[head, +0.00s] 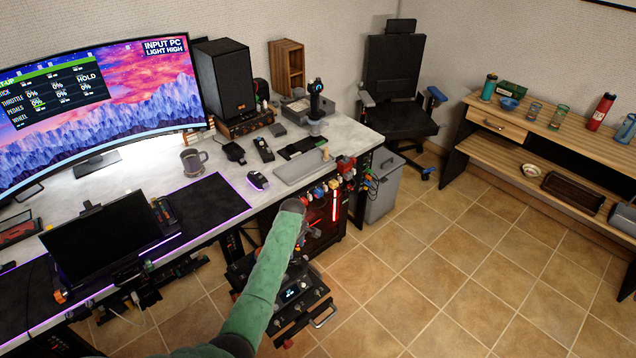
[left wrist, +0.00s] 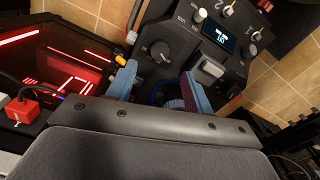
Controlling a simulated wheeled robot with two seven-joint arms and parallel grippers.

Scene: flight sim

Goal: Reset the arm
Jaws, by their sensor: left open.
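My left arm (head: 262,275) comes in from the bottom of the head view in a green sleeve and reaches up beside the desk's right end. My left gripper (left wrist: 160,90) shows in the left wrist view with its two blue-padded fingers apart. No held object shows between them. A dark control box (head: 290,294) with knobs and a lit display stands low beside the desk, partly hidden by my arm. In the left wrist view the control box (left wrist: 180,48) lies just beyond the fingertips; contact cannot be told. My right gripper is not seen.
The desk (head: 158,158) carries a curved monitor (head: 110,95), a speaker (head: 225,85), a mug (head: 194,161) and a joystick (head: 316,95). A red-lit computer case (head: 325,222) stands under its right end. A grey bin (head: 382,190) is beside it. The tiled floor (head: 440,265) at right is clear.

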